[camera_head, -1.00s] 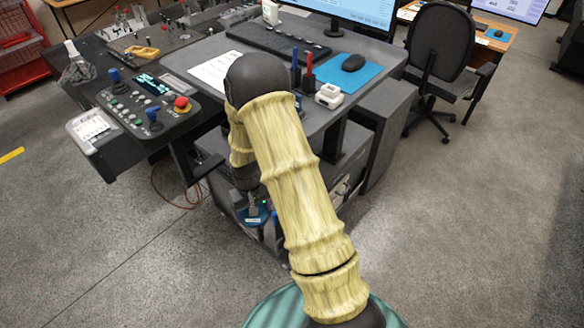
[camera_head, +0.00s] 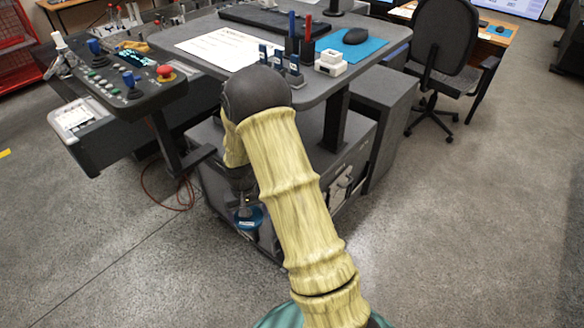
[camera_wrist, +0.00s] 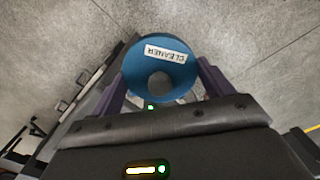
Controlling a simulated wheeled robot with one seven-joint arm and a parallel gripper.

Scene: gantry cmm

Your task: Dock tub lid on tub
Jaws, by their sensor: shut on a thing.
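The tub lid is a blue disc with a white CLEANER label and a grey round middle. It fills the upper middle of the wrist view (camera_wrist: 178,82) and shows small in the head view (camera_head: 250,221), low beside the dark cabinet under the desk. My gripper (camera_wrist: 160,78) is shut on the lid, with a purple finger on each side of it. In the head view my forearm hides most of the gripper. I cannot make out the tub in either view.
The grey desk (camera_head: 300,88) with paper, pen holders, white blocks and a mouse stands ahead, above a dark cabinet (camera_head: 310,150). A control panel (camera_head: 140,84) juts out at left. A red cable lies on the floor. An office chair (camera_head: 445,60) stands right; floor at right is clear.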

